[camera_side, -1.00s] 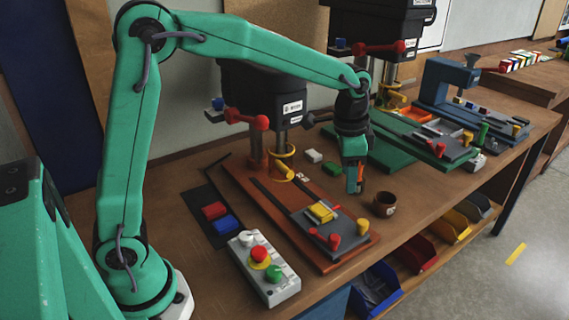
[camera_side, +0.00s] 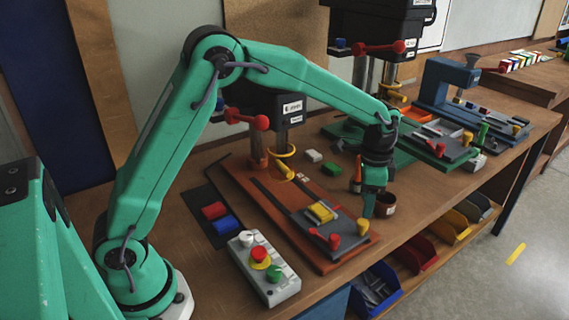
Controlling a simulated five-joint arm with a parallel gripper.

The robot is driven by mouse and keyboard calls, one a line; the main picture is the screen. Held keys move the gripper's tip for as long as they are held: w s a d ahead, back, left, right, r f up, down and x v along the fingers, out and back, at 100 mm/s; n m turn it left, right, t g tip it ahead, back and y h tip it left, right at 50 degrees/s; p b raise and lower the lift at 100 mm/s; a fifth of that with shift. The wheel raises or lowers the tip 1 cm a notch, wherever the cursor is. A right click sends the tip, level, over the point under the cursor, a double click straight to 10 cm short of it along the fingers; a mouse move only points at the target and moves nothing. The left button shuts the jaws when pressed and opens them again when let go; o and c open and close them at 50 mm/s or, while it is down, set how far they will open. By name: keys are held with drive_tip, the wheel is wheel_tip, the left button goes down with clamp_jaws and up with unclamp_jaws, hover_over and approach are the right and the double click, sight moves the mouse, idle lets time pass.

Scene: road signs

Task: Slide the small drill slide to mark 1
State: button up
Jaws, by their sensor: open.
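The nearer drill (camera_side: 277,103) stands on a red-brown base (camera_side: 240,185), and I take it as the small one. Its grey slide (camera_side: 322,222) sits at the front end of the base and carries a yellow block (camera_side: 320,212), a red clamp handle and a yellow-orange knob (camera_side: 362,227). Small white labels (camera_side: 302,178) lie by the rail, too small to read. My gripper (camera_side: 364,198) is open and empty, pointing down to the right of the slide, apart from the knob.
A grey button box (camera_side: 262,268) stands front left, with red and blue blocks (camera_side: 222,217) behind it. A second drill with a green base (camera_side: 375,150) and a blue press (camera_side: 440,90) stand further right. Coloured bins hang below the front edge.

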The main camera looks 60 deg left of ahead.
sight(363, 221)
drive_tip(key=shift+f, duration=3.15)
clamp_jaws()
